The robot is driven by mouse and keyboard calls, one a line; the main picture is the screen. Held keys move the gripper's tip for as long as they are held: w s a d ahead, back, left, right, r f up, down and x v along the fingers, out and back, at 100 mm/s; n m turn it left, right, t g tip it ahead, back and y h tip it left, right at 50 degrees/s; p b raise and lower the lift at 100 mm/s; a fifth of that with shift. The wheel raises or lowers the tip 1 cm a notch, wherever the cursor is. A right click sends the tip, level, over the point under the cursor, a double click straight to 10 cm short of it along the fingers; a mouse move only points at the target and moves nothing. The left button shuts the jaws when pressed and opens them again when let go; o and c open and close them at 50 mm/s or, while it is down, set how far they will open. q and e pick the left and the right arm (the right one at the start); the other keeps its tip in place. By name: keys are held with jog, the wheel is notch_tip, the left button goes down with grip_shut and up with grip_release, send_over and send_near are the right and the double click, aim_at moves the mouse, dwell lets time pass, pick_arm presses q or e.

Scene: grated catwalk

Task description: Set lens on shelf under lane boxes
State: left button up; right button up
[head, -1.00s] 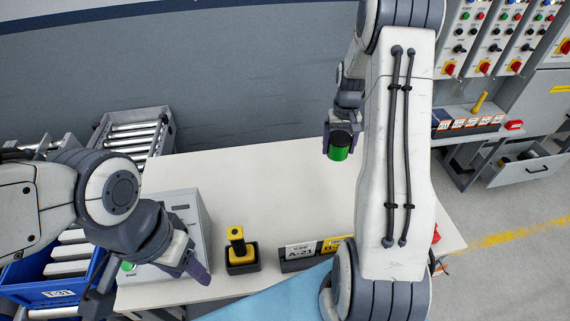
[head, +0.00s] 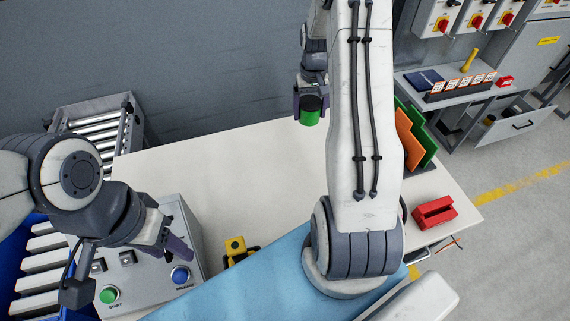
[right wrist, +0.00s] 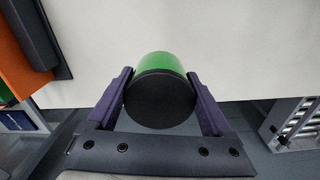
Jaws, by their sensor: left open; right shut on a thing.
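The lens is a short cylinder with a green body and a black end (head: 310,113). My right gripper (head: 310,104) is shut on it and holds it above the far edge of the white table. In the right wrist view the lens (right wrist: 160,88) sits between both fingers, its black end facing the camera. My left gripper (head: 170,248) is open and empty above the grey control box. The shelf under the control boxes (head: 480,12) at the top right carries a row of numbered holders (head: 460,86), a dark blue book and a yellow upright tool.
The white table (head: 230,160) has a clear middle. Green and orange boards (head: 410,135) and a red block (head: 434,212) are at its right. A grey control box (head: 185,225) and a yellow-and-black device (head: 237,250) are in front. Roller conveyors (head: 100,130) stand left. An open drawer (head: 520,127) hangs under the shelf.

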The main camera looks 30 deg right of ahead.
notch_tip(320, 180, down, 4)
jog(key=b, duration=0.2)
jog(key=shift+r+b, duration=0.1)
jog(key=shift+b, duration=0.25)
jog(key=p, duration=0.4)
send_over(294, 177)
notch_tip(294, 177, down, 7)
jog(key=shift+w+r, duration=0.1)
jog(key=shift+r, duration=0.1)
notch_tip(294, 177, down, 4)
jog(key=shift+r+p, duration=0.25)
jog(key=shift+p, duration=0.05)
jog(key=shift+f, duration=0.4)
pick_arm(q)
jog(key=shift+r, duration=0.5)
jog(key=shift+f, duration=0.15)
pick_arm(e)
jog(key=shift+f, duration=0.1)
jog(key=o, duration=1.1)
jog(key=shift+o, duration=0.2)
